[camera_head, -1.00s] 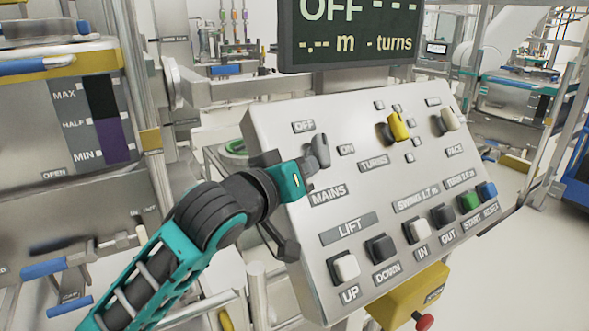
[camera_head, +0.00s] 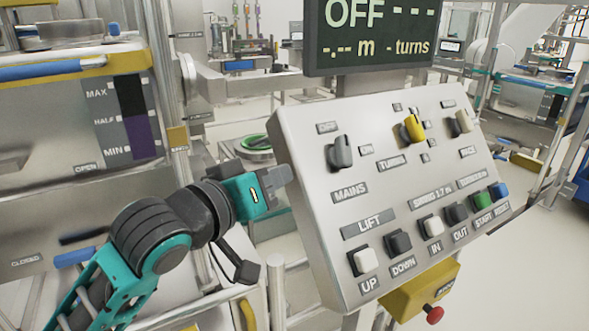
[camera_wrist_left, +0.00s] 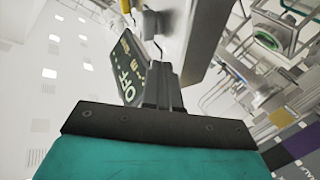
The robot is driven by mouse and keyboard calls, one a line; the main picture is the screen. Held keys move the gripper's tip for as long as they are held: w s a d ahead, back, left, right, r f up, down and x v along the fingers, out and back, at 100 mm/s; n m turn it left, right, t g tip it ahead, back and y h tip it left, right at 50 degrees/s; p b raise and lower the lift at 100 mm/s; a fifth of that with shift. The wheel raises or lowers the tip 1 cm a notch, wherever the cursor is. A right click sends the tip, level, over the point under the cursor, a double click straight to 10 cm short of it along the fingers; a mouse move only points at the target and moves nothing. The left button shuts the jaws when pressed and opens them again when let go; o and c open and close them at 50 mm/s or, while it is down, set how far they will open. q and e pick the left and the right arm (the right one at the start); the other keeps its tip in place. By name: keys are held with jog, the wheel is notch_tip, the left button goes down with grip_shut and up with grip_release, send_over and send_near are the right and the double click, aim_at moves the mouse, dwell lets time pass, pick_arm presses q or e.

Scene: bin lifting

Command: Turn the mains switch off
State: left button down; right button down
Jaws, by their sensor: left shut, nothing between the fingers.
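The mains switch is a grey knob (camera_head: 340,154) at the upper left of the sloped control panel (camera_head: 300,215), between the OFF and ON labels and above the MAINS label. The knob stands close to upright. The display (camera_head: 372,35) above the panel reads OFF. My left gripper (camera_head: 284,176) is shut and empty, left of the knob at the panel's left edge and apart from the knob. In the left wrist view its shut fingers (camera_wrist_left: 163,88) show with the display (camera_wrist_left: 128,75) beyond them. My right gripper is not in view.
Push buttons line the panel's lower part, with the UP button (camera_head: 364,261) at left. A yellow box with a red button (camera_head: 433,314) hangs below.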

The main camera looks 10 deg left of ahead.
pick_arm(q)
jog(key=shift+v, duration=1.05)
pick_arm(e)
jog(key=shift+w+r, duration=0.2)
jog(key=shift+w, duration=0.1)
pick_arm(q)
jog(key=shift+w, duration=0.1)
